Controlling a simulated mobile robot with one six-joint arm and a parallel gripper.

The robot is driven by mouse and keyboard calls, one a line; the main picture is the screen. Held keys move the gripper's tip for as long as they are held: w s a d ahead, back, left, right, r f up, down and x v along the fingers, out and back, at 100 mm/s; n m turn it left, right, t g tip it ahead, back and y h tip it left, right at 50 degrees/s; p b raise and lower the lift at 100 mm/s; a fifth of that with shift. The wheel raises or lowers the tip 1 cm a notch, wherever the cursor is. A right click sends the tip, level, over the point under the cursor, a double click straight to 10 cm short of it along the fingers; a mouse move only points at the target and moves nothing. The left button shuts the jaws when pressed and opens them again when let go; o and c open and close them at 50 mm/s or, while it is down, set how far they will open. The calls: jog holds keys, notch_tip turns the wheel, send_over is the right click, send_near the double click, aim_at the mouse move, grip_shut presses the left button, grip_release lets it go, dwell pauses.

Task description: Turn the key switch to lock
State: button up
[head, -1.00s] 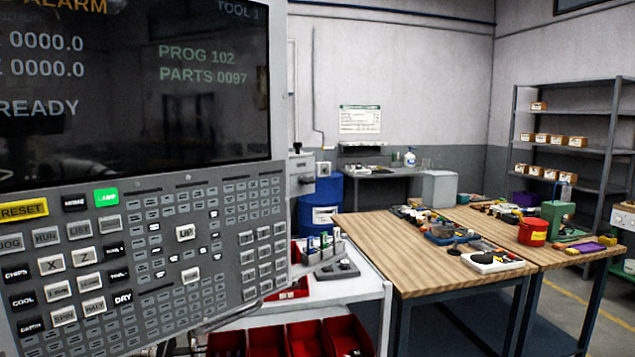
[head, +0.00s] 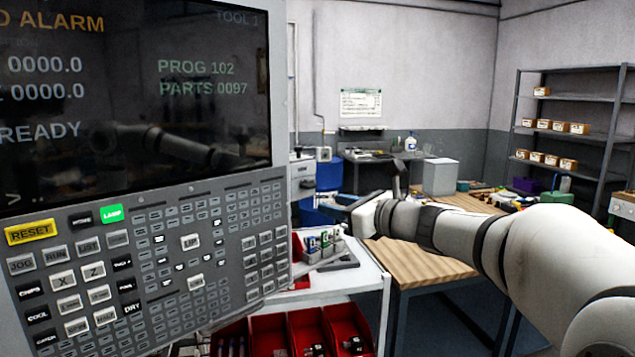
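I cannot make out a key switch in this view. The machine's control panel (head: 150,262) fills the left side, with rows of keys, a yellow RESET key (head: 31,232) and a lit green LAMP key (head: 112,214). The screen (head: 130,110) above reads ALARM, READY, PROG 102 and PARTS 0097. My gripper (head: 345,206) is right of the panel, at the end of my arm reaching in from the right. It is apart from the panel. Its fingers are small and seen at an angle, so I cannot tell whether they are open or shut.
A grey box (head: 302,178) and a blue drum (head: 329,178) stand behind my gripper. Below is a white cart (head: 345,282) with a tool holder and red bins (head: 292,338). A wooden table (head: 415,264) is partly hidden by my arm. Shelves (head: 560,99) stand at the back right.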

aim_at(314, 187)
jog(key=shift+m+t, duration=0.4)
jog(key=shift+m, duration=0.4)
jog(key=w+a, duration=0.1)
jog(key=w, duration=0.1)
jog(key=w+a+r+p, duration=0.1)
jog(key=w+a, duration=0.1)
jog(key=w+a+p, duration=0.1)
jog(key=w+a, duration=0.1)
jog(key=shift+w+a+r, duration=0.1)
jog(key=shift+w+r, duration=0.3)
jog(key=shift+c, duration=0.6)
jog(key=c, duration=0.6)
